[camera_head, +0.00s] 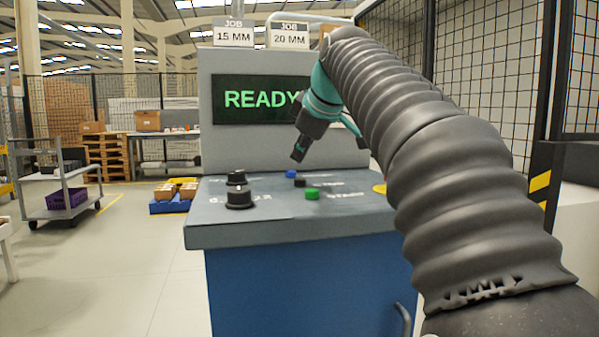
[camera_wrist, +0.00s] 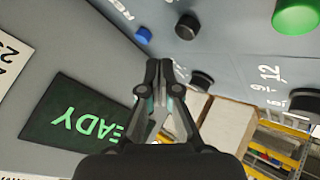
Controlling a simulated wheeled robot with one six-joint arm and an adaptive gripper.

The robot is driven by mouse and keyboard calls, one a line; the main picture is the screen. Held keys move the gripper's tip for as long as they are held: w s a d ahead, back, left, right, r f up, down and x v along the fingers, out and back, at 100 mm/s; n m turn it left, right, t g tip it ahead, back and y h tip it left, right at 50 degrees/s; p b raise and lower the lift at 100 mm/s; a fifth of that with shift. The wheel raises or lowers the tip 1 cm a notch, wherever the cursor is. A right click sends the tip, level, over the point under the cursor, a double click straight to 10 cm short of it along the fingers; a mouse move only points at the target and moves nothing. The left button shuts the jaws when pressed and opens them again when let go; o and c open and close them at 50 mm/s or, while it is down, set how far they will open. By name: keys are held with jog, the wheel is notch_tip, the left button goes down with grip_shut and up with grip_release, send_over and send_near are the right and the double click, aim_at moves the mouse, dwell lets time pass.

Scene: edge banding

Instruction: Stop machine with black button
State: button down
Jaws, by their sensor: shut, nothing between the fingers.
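The black button (camera_head: 299,183) sits on the grey console top between the blue button (camera_head: 291,174) and the green button (camera_head: 312,193). In the wrist view, the black button (camera_wrist: 187,27) is at the top centre, with the blue button (camera_wrist: 143,35) to its left and the green button (camera_wrist: 297,15) to its right. My gripper (camera_head: 298,155) is above the console, pointing down, apart from the buttons. In the wrist view my gripper (camera_wrist: 159,72) has its fingertips together with nothing between them. The screen (camera_head: 255,100) reads READY in green, its right end hidden by my arm.
Two black knobs (camera_head: 238,193) stand on the left of the console top (camera_head: 225,222). A yellow part (camera_head: 380,188) shows at the right, partly hidden by my arm. JOB signs (camera_head: 233,35) stand on top. Mesh fencing (camera_head: 485,75) is at the right. A cart (camera_head: 62,185) stands far left.

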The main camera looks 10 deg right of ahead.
aim_at(300, 180)
jog(key=shift+r+p, duration=0.35)
jog(key=shift+r, duration=1.15)
